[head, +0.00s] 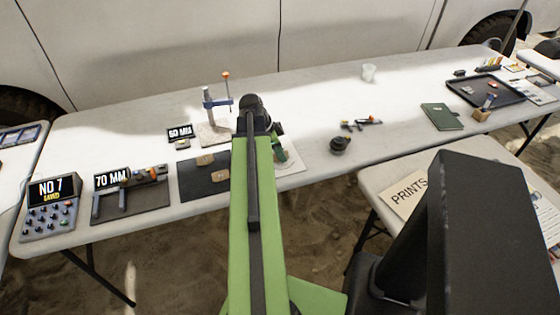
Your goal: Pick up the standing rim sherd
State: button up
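I cannot pick out a standing rim sherd for certain. Two small tan pieces, possibly sherds, show on a dark mat (192,187) left of my arm: one tan piece (205,160) near its far edge and another (223,174) near its right side, close to my arm. My green arm reaches forward over the long table (310,120). Its dark end (252,106) is above the table, right of a stand with a blue clamp (217,103). My gripper's fingers are hidden or too small to make out, so I cannot tell whether they hold anything.
A "70 MM" sign (111,178) and a caliper-like tool (130,188) lie left; a "NO 7" box (52,205) is at the far left. A dark round pot (340,145), green book (441,116) and black tray (470,92) are right.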

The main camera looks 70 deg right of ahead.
grip_shut()
jog(key=shift+r, duration=0.1)
